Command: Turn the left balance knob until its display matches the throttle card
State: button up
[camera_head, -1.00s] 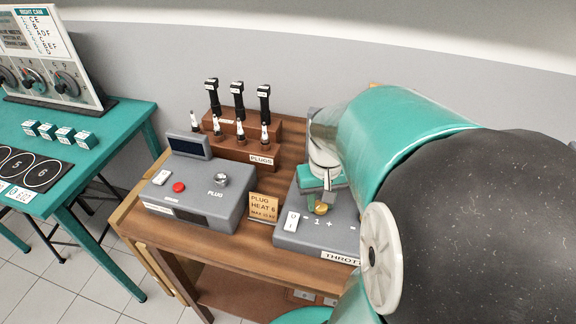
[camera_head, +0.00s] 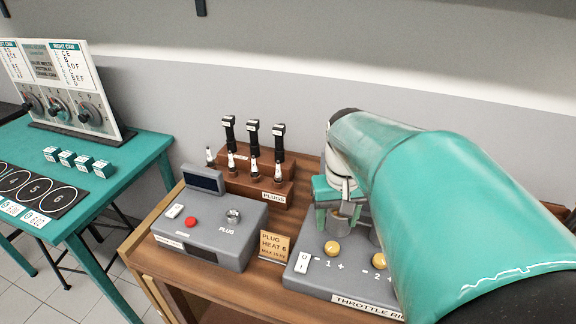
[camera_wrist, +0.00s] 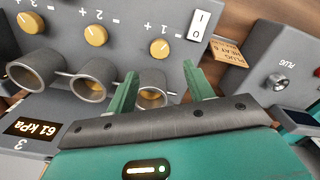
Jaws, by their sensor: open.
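The grey throttle rig (camera_head: 318,284) stands at the right of the wooden bench, partly hidden by my arm. Its yellow knob 1 (camera_head: 332,248) is the leftmost; it also shows in the wrist view (camera_wrist: 159,48), where the rig appears upside down. Knob 2 (camera_wrist: 95,35) and knob 3 (camera_wrist: 27,23) sit in line with it. A display by the numeral 3 (camera_wrist: 35,130) reads 61 kPa. The displays for 1 and 2 are hidden behind my gripper. My gripper (camera_wrist: 160,76) is open and empty, its green fingers on either side of a metal cylinder, pointing toward knob 1. No throttle card is visible.
A plug tester (camera_head: 212,228) stands left of the rig, with a tan PLUG HEAT 6 card (camera_head: 275,244) between them. A wooden plug rack (camera_head: 262,187) is behind. A white rocker switch (camera_head: 303,263) sits beside knob 1. A teal table (camera_head: 110,185) is further left.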

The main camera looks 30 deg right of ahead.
notch_tip(320, 180, up, 6)
jog(key=shift+f, duration=0.1)
jog(key=shift+s, duration=0.15)
dwell(0.5)
